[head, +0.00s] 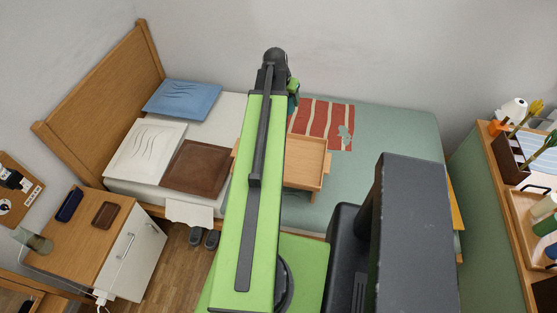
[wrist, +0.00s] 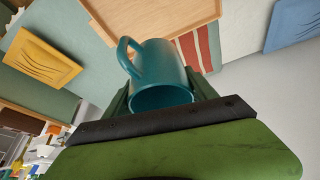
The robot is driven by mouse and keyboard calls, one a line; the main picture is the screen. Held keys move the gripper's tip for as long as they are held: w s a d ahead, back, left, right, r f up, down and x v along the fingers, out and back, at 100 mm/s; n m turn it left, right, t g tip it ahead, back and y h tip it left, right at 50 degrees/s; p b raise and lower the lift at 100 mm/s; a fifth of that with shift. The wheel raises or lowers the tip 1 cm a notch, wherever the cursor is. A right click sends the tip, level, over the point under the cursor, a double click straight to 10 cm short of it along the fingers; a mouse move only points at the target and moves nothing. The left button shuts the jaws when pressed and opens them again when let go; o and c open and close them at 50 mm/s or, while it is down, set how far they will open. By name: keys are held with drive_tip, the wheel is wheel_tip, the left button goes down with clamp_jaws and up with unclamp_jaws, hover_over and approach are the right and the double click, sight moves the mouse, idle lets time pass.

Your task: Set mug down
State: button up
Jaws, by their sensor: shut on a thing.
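A teal mug (wrist: 160,82) with a loop handle on its left side sits between the fingers of my gripper (wrist: 158,98) in the wrist view. My gripper is shut on it. The mug's open rim faces the wrist camera. A wooden tray (head: 306,160) lies on the bed in the head view, partly hidden behind my arm. Its pale surface (wrist: 150,12) also shows at the top of the wrist view, beyond the mug. In the head view my arm hides most of the gripper, and I cannot make out the mug there.
The bed (head: 390,140) carries a red striped cloth (head: 320,122), a blue pillow (head: 183,98), a white pillow (head: 144,148) and a brown pillow (head: 196,167). A nightstand (head: 85,235) stands at left. A cluttered wooden desk (head: 508,212) stands at right.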

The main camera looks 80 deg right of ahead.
drive_tip(key=a+f+m+b, duration=0.1)
drive_tip(key=a+f+b, duration=0.2)
drive_tip(key=f+b, duration=0.75)
drive_tip(key=a+f+m+b, duration=0.1)
drive_tip(key=a+f+b, duration=0.2)
drive_tip(key=f+b, duration=0.75)
drive_tip(key=shift+g, duration=0.4)
drive_tip(key=w+d+f+b, duration=0.2)
drive_tip(key=w, duration=0.1)
drive_tip(key=w+d+f+b, duration=0.1)
drive_tip(key=w+f+b, duration=0.1)
drive_tip(key=w+f, duration=0.1)
drive_tip(key=w+d+f+b, duration=0.2)
drive_tip(key=w, duration=0.3)
drive_tip(key=shift+d+f, duration=0.3)
drive_tip(key=shift+w, duration=0.2)
wheel_tip(320, 180, down, 4)
drive_tip(key=b, duration=0.4)
drive_tip(key=shift+f, duration=0.15)
drive_tip(key=shift+r, duration=0.2)
drive_tip(key=shift+f, duration=0.15)
drive_tip(key=o, duration=1.7)
